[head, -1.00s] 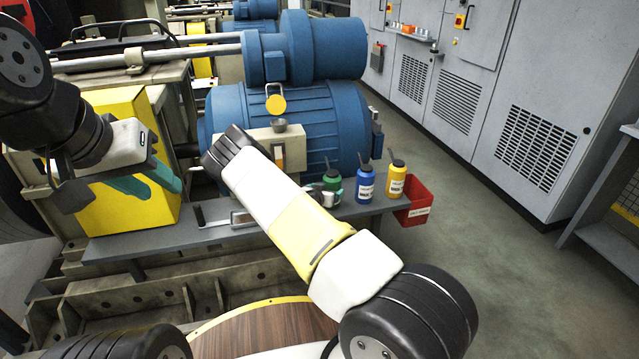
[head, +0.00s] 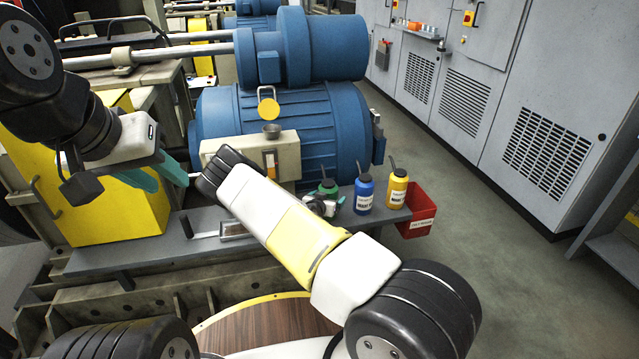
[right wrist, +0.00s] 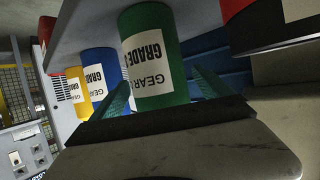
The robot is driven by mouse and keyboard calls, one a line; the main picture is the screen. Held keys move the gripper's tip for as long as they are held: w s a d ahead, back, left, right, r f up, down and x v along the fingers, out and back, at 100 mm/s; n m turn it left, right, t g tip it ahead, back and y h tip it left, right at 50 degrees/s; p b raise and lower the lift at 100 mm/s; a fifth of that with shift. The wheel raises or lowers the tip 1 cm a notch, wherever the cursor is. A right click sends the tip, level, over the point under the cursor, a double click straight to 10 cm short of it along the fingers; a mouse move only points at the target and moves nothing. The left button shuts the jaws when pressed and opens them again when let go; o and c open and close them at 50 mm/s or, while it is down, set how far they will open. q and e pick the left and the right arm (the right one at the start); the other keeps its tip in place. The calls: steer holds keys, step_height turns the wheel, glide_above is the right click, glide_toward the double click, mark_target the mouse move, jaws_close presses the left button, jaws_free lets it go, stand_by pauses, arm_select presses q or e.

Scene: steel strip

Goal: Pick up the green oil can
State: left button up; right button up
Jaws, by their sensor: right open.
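The green oil can (head: 328,187) stands on the grey bench, partly hidden by my right arm and gripper in the head view. It fills the middle of the right wrist view (right wrist: 155,60), seen upside down with a white label. My right gripper (right wrist: 163,92) is open, with one teal finger on each side of the can; contact cannot be told. In the head view, its light-coloured body (head: 320,206) shows just in front of the can. My left gripper (head: 160,177) hangs at the left, its teal fingers apart and empty, beside the yellow block.
A blue can (head: 364,194) and a yellow can (head: 397,189) stand to the right of the green one on the grey bench (head: 130,256). A red bin (head: 420,205) is at the bench's right end. A blue motor (head: 320,125) rises behind.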

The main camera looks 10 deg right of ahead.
steer(key=shift+r, duration=0.1)
jaws_close()
steer(key=shift+r, duration=0.15)
